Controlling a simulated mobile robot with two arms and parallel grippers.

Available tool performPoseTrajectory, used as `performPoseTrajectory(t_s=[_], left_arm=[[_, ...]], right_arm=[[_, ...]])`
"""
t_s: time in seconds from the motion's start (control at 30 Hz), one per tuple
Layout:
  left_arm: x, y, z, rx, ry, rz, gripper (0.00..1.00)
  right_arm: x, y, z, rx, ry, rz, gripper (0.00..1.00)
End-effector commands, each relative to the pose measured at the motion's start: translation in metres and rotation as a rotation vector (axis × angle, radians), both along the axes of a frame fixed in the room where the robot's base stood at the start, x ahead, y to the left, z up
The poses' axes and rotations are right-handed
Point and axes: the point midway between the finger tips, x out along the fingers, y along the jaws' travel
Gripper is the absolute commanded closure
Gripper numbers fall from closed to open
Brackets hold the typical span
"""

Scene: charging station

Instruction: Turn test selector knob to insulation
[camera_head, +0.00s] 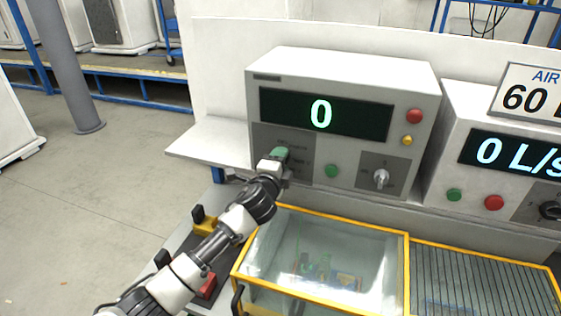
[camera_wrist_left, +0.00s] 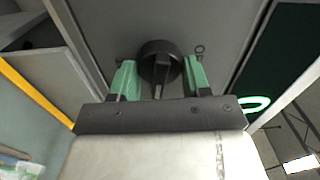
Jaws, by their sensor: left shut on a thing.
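A grey test unit with a dark display (camera_head: 330,112) reading 0 stands on the bench. My left gripper (camera_head: 279,155) is at the dark panel on its lower left. In the left wrist view a round black knob with a raised handle bar (camera_wrist_left: 160,62) sits between the green fingertips of my left gripper (camera_wrist_left: 161,78), which is shut on it. In the head view the gripper hides this knob. The panel markings are too small to read. My right gripper is in neither view.
Right of my gripper are a green button (camera_head: 332,171) and a grey knob (camera_head: 381,178). Red (camera_head: 414,116) and yellow (camera_head: 407,140) buttons sit beside the display. A yellow-framed clear case (camera_head: 408,270) stands below, near my left arm. Another unit (camera_head: 449,165) stands to the right.

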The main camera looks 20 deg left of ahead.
Motion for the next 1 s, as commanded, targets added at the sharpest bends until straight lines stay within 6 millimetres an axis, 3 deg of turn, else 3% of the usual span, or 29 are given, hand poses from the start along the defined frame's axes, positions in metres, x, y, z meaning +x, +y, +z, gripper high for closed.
performPoseTrajectory(t_s=[0.37, 0.4, 0.53, 0.83, 1.0], left_arm=[[0.000, 0.000, -0.001, 0.003, 0.001, 0.001, 0.76], [0.000, 0.000, -0.001, 0.003, 0.001, 0.000, 0.46], [0.000, 0.000, -0.001, 0.002, 0.001, 0.000, 0.27], [-0.001, 0.000, -0.001, 0.002, 0.000, 0.000, 0.27], [-0.014, 0.001, -0.003, 0.003, 0.000, 0.000, 0.27]], right_arm=[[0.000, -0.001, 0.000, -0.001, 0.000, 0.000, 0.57], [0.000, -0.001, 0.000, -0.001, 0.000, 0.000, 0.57], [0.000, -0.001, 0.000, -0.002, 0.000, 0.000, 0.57], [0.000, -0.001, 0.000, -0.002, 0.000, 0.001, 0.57], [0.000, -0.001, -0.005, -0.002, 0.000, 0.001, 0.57]])
